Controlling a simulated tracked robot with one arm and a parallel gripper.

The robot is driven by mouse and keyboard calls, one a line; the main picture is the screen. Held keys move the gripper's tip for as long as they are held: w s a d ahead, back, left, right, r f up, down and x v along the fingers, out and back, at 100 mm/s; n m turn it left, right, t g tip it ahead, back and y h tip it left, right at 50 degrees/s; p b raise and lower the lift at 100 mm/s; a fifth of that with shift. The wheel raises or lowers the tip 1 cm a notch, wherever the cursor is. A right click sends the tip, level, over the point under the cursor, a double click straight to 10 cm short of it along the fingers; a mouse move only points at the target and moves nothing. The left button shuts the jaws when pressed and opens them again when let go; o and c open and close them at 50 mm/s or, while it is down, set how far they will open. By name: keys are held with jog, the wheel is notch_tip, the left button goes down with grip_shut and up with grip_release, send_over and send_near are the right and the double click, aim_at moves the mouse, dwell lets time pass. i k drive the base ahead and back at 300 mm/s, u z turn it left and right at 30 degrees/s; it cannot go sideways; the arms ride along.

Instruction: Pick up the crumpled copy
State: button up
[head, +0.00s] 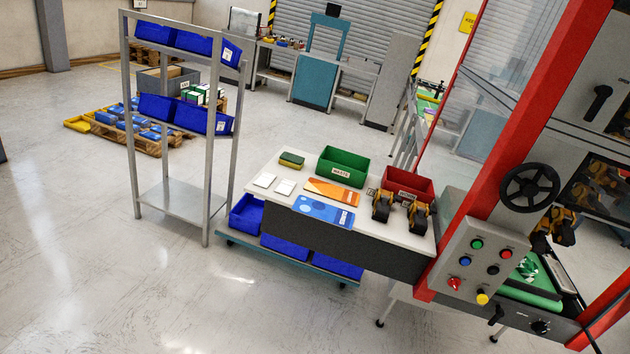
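A crumpled green-and-white sheet (528,268), which looks like the crumpled copy, lies on the green belt (533,294) inside the red-framed machine at the lower right. It is small in the view and the control panel stands close to its left. Black-and-orange clamps (553,228) hang above it, apart from it. I cannot make out my gripper in this view.
A control panel (478,262) and handwheel (529,187) stick out from the machine's red post (502,130). A white-topped table (262,178) holds green and red bins, flat sheets and two black-and-yellow devices. A metal rack (172,199) stands left. The floor in front is clear.

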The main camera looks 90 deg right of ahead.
aim_at(526, 268)
jog(key=z, duration=0.05)
jog(key=i, duration=1.3)
jog(key=z, duration=4.35)
jog(key=i, duration=1.05)
